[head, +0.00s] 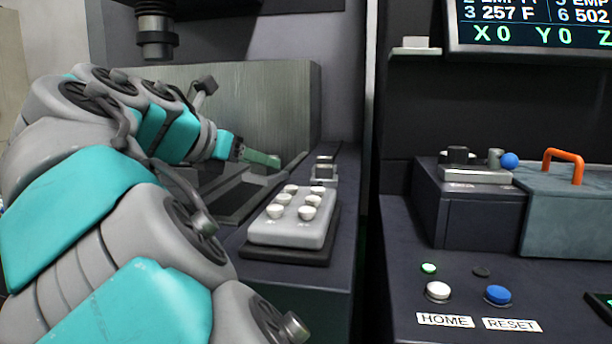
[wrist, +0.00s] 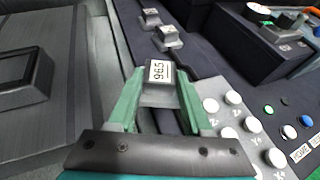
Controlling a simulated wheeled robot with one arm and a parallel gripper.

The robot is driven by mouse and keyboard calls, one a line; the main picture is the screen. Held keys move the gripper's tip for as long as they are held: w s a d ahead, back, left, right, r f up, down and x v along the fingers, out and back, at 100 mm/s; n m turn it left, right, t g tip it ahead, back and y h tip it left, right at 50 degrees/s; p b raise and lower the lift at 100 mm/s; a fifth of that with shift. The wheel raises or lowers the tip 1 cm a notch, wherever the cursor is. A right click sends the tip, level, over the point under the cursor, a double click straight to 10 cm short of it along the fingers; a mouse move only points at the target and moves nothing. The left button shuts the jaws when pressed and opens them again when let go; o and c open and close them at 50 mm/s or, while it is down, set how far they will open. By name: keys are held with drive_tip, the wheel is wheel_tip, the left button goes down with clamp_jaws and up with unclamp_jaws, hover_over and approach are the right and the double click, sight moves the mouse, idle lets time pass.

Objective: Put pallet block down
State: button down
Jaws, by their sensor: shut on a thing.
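The pallet block (wrist: 159,74) is a dark grey block with a white label that reads 965. In the wrist view it sits between the two green fingers of my gripper (wrist: 160,88), which is shut on it. In the head view my gripper (head: 262,158) is over the left machine, near its dark ledge; the held block is hidden there behind the finger. Whether the block touches a surface below, I cannot tell.
Two similar small blocks (wrist: 150,18) (wrist: 168,38) stand on the ledge ahead. A grey keypad with white buttons (head: 292,217) lies close on the right. A machine head (head: 155,30) hangs above. A control desk (head: 400,235) stands further right.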

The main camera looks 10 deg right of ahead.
drive_tip(key=w+d, duration=0.4)
drive_tip(key=d, duration=0.1)
drive_tip(key=w+d, duration=0.2)
drive_tip(key=shift+w+d+f, duration=0.55)
drive_tip(key=shift+d+f, duration=0.05)
drive_tip(key=shift+f, duration=0.7)
drive_tip(key=shift+w+d+f, duration=0.15)
drive_tip(key=shift+f, duration=0.75)
drive_tip(key=shift+f, duration=0.1)
drive_tip(key=shift+c, duration=1.7)
unclamp_jaws()
drive_tip(key=shift+b, duration=0.3)
